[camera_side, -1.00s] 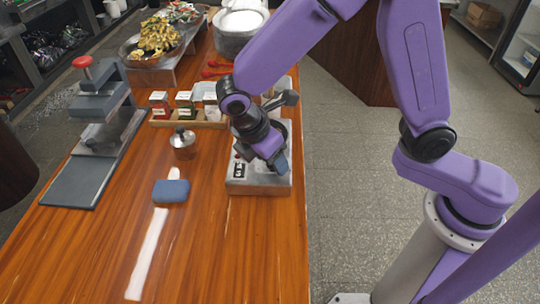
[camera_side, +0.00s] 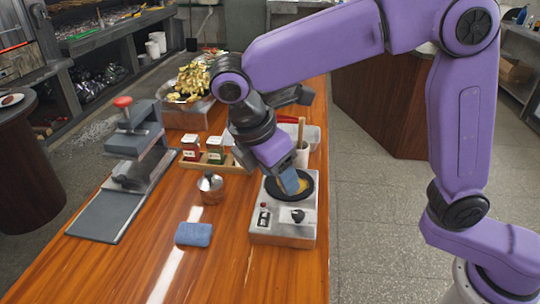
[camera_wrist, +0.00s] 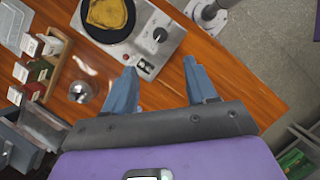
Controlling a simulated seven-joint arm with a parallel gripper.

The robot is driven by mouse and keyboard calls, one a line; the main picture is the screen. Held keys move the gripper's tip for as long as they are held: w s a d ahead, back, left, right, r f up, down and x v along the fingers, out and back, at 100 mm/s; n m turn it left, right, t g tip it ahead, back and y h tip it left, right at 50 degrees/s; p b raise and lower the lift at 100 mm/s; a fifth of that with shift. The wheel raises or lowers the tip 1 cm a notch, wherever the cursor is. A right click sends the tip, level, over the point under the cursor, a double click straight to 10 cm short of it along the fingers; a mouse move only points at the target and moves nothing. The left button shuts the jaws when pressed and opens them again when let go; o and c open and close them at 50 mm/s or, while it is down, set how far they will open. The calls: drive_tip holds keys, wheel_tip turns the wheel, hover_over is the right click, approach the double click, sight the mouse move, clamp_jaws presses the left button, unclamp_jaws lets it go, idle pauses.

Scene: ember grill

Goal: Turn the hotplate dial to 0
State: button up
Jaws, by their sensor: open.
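The hotplate (camera_side: 270,238) is a metal box near the table's right edge. Its black dial (camera_side: 298,215) is on the front of the top, beside a small switch panel (camera_side: 263,216). In the wrist view the dial (camera_wrist: 159,34) shows ahead of the gap between my fingers; I cannot read its setting. A black pan (camera_side: 272,184) with yellow food sits on the plate; the food (camera_wrist: 110,12) shows in the wrist view. My gripper (camera_wrist: 160,66) is open and empty. In the side view its blue fingers (camera_side: 290,182) overlap the pan, apart from the dial.
A metal pot (camera_side: 210,190) and a blue sponge (camera_side: 193,234) are left of the hotplate. A spice rack (camera_side: 212,166) and a utensil cup (camera_side: 303,155) stand behind. A press (camera_side: 135,145) is at the left. The front table is bare.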

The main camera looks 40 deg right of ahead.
drive_tip(key=shift+v, duration=2.1)
drive_tip(key=s+d+f+m+y, duration=0.2)
drive_tip(key=s+d+f, duration=0.3)
drive_tip(key=s+d, duration=0.4)
drive_tip(key=s+d+f+m+y, duration=0.2)
drive_tip(key=s+d+f, duration=0.3)
drive_tip(key=s+d, duration=0.4)
drive_tip(key=d+m, duration=0.1)
drive_tip(key=d, duration=0.2)
drive_tip(key=shift+s+d+m+y, duration=0.3)
drive_tip(key=shift+s+y, duration=0.1)
